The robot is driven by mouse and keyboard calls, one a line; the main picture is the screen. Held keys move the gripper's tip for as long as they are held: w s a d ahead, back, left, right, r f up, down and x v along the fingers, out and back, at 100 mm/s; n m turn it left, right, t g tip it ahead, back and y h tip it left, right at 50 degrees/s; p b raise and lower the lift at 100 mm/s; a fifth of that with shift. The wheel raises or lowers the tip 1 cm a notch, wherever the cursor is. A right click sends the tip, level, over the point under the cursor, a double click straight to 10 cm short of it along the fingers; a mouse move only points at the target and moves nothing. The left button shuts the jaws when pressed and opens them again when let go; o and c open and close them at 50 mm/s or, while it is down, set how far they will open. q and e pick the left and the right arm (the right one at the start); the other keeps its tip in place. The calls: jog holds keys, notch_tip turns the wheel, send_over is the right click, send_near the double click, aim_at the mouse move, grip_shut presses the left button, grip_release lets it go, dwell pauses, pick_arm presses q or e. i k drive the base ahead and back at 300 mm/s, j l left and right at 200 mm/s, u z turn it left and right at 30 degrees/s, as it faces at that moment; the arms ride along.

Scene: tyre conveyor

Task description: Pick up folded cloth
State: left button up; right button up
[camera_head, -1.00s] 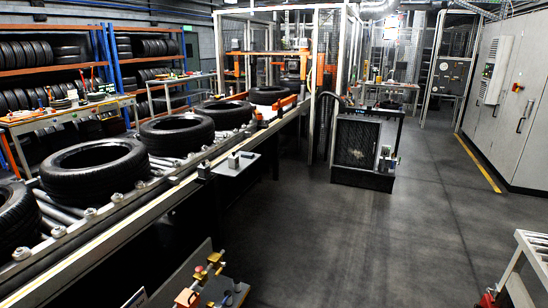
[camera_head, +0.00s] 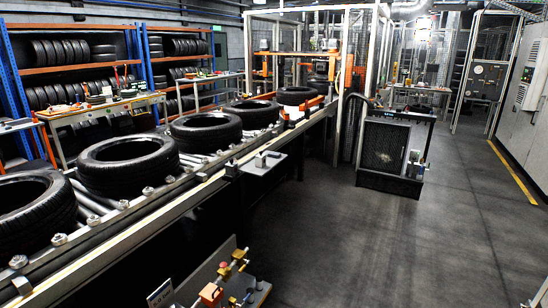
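I cannot make out a folded cloth anywhere in view. Small items lie on the workbench (camera_head: 62,116) behind the conveyor at left, but they are too small to tell apart. Neither my left nor my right gripper is in view, so I cannot see whether they are open or shut.
A roller conveyor (camera_head: 120,244) with several black tyres (camera_head: 126,166) runs from lower left to the back. A stand with brass and red fittings (camera_head: 232,268) is at bottom centre. A dark bench cabinet (camera_head: 393,150) stands mid-right. The grey floor (camera_head: 400,245) at right is clear.

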aim_at(272, 154)
jog(key=i+l+z, duration=0.35)
jog(key=i, duration=0.2)
jog(key=i+l+z, duration=0.1)
jog(key=i, duration=0.4)
jog(key=i+l+z, duration=0.1)
jog(key=i+l, duration=0.15)
jog(key=i, duration=0.2)
jog(key=i+l+z, duration=0.1)
jog(key=i, duration=2.05)
jog(key=i+u, duration=0.8)
jog(key=i+l+u, duration=0.2)
jog(key=i+u, duration=0.15)
